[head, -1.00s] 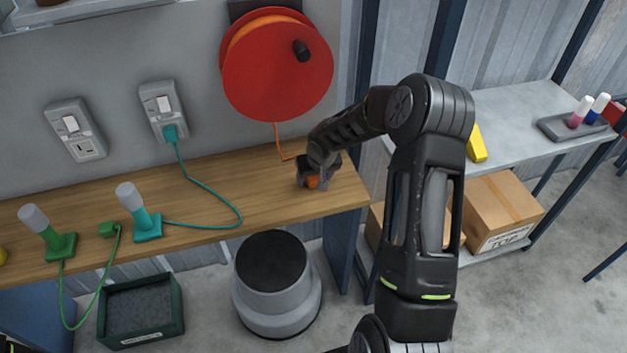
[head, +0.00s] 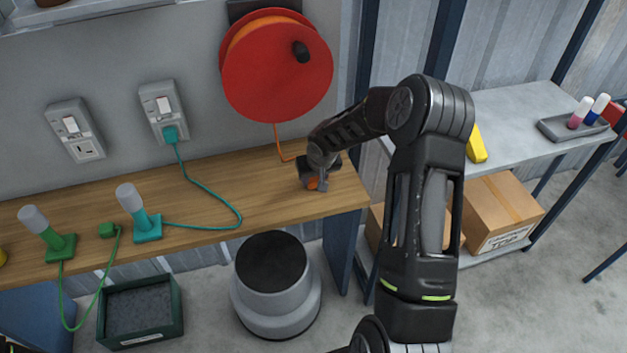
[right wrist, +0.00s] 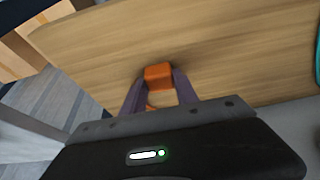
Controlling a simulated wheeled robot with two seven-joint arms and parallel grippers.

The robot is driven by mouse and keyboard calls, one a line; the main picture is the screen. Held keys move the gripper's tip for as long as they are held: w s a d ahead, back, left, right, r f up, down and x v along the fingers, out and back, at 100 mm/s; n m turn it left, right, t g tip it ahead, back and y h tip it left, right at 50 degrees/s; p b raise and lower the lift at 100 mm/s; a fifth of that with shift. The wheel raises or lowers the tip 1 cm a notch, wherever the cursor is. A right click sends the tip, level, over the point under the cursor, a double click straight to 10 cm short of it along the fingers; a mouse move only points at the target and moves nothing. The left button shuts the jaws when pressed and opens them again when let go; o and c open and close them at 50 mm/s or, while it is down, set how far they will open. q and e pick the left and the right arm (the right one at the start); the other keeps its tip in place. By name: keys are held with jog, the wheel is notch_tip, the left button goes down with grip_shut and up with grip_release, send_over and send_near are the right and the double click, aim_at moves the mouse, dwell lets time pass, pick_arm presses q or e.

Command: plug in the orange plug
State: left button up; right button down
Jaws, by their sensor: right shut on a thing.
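The orange plug (head: 314,183) is at the right end of the wooden bench, mostly hidden by my right gripper (head: 318,182). In the right wrist view the plug (right wrist: 158,76) sits between the two fingertips of my right gripper (right wrist: 159,84), which is shut on it. Its orange cord (head: 279,145) runs up to the red reel (head: 276,66) on the wall. The left wall socket (head: 76,131) has a switch and an empty outlet. The right wall socket (head: 161,112) holds a teal plug (head: 170,134). My left gripper is not in view.
The wooden bench (head: 262,192) carries a teal lamp (head: 140,215), a green lamp (head: 48,234) and a loose green plug (head: 108,230). The teal cord (head: 212,184) loops across the bench. A grey shelf (head: 521,118) stands to the right.

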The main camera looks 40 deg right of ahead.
aim_at(313, 179)
notch_tip(313, 179, up, 10)
jog(key=shift+b, duration=0.4)
dwell(0.6)
jog(key=s+a+r+n, duration=0.1)
jog(key=a+r, duration=0.1)
jog(key=a, duration=0.5)
jog(key=s+a+r+n+y, duration=0.1)
jog(key=a+r, duration=0.2)
jog(key=a, duration=0.5)
jog(key=s+a+r+n, duration=0.1)
jog(key=a+r, duration=0.2)
jog(key=a, duration=0.5)
jog(key=shift+s+a+n, duration=0.2)
jog(key=shift+s+n, duration=0.1)
jog(key=shift+n, duration=0.1)
jog(key=shift+r, duration=0.1)
